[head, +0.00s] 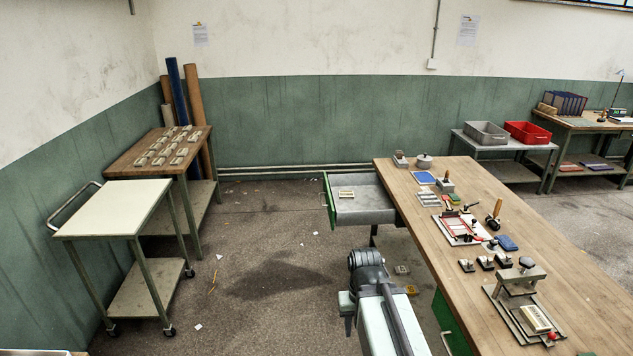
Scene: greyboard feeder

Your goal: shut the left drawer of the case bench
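The case bench (556,262) has a wooden top and runs from the middle to the lower right in the head view. Its far drawer (378,208) is pulled well out to the left, with a green front (329,203) and a grey metal inside. A small pale framed item (347,194) lies in it. A nearer green front (450,322) with a handle shows under the bench edge and looks shut. My arm rises in front of the bench, nearer than the open drawer. I cannot make out my gripper's fingers.
Tools, blocks and a red-framed jig (463,228) lie on the bench top. A pale-topped trolley (120,207) and a wooden table (128,163) stand at the left. The floor (255,235) between them and the open drawer is mostly clear, with small scraps.

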